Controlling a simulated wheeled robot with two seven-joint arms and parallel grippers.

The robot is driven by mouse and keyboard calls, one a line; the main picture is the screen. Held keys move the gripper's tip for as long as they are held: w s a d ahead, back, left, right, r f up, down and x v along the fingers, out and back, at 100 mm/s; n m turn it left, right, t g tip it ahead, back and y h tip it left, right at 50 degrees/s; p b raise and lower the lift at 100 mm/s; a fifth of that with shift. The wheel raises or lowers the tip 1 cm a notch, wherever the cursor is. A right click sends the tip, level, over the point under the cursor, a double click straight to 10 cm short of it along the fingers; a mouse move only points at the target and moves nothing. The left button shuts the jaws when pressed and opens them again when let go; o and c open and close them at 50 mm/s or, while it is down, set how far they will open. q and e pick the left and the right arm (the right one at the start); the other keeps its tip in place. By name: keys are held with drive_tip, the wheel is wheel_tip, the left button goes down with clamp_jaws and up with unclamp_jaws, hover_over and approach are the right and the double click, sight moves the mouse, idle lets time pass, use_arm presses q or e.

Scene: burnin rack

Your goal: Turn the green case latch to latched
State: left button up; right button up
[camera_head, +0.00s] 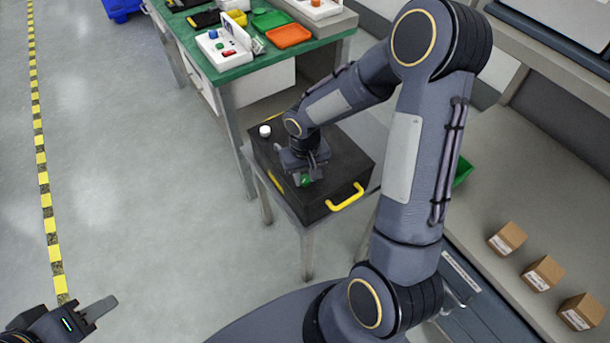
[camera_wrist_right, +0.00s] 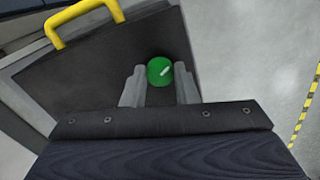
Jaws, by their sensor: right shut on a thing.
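The black case (camera_head: 345,155) lies on a small stand, with a yellow handle (camera_head: 346,197) on its near side. The green case latch (camera_head: 305,181) is a round green knob on the case, partly hidden by my right gripper (camera_head: 307,175) in the head view. In the right wrist view, the green latch (camera_wrist_right: 159,71) sits between the fingertips of my right gripper (camera_wrist_right: 160,85), which is shut on it. A short white mark on the knob lies slanted. My left gripper (camera_head: 88,312) is at the bottom left, far from the case; its jaw opening is unclear.
A white knob (camera_head: 265,131) stands on the far left part of the case. A green-topped bench (camera_head: 250,62) with trays and small devices is behind. Several cardboard boxes (camera_head: 542,273) stand on the right bench. The floor at left is clear.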

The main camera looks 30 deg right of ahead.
sight(305, 179)
drive_tip(key=n, duration=0.5)
drive_tip(key=shift+n, duration=0.4)
drive_tip(key=n, duration=0.5)
drive_tip(key=shift+n, duration=0.7)
drive_tip(key=o, duration=1)
wheel_tip(305, 179, up, 8)
drive_tip(key=shift+f+p, duration=0.1)
drive_tip(key=shift+p, duration=0.45)
